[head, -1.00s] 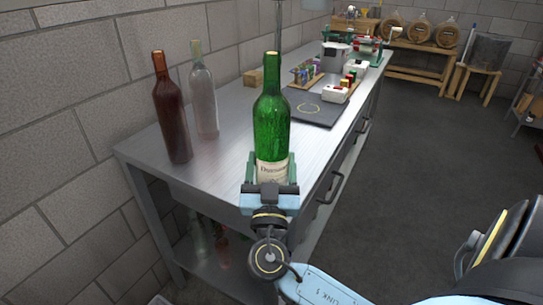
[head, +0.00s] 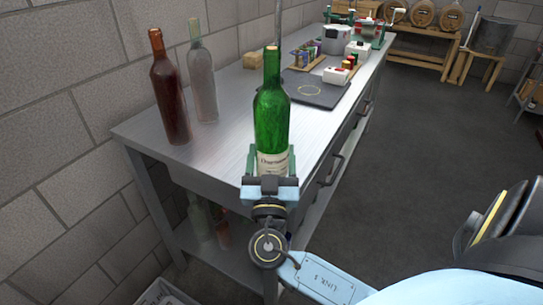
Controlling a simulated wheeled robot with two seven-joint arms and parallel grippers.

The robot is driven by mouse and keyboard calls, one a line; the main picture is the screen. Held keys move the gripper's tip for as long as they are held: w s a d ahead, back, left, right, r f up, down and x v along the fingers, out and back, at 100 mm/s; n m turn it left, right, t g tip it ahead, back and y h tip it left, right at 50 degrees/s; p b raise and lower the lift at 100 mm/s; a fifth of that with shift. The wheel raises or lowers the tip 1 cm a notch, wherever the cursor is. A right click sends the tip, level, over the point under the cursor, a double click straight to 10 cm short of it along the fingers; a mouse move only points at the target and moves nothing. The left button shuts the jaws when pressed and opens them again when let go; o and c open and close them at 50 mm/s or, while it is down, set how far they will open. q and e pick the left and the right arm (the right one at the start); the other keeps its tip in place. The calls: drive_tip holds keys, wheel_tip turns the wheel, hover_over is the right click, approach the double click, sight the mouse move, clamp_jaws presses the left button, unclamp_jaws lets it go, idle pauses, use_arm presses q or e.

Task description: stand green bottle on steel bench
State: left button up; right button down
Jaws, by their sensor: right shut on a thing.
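The green bottle (head: 271,118) is upright, with a cream label low on its side. My right gripper (head: 271,165) is shut on the bottle's lower part, with one finger on each side of the label. In the picture the bottle overlaps the near edge of the steel bench (head: 222,150); the gripper hides its base, so I cannot tell whether it touches the bench. A brown-red bottle (head: 170,95) and a clear bottle (head: 203,80) stand on the bench to the left. My left gripper is not in view.
Farther back are a rack of small coloured items (head: 306,58) and white boxes (head: 336,75). Bare steel shows between the clear bottle and the mat. A grey crate (head: 166,294) is on the floor.

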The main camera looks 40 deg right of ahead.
drive_tip(key=shift+r, duration=0.15)
drive_tip(key=c, duration=0.7)
unclamp_jaws()
drive_tip(key=shift+o, duration=2.1)
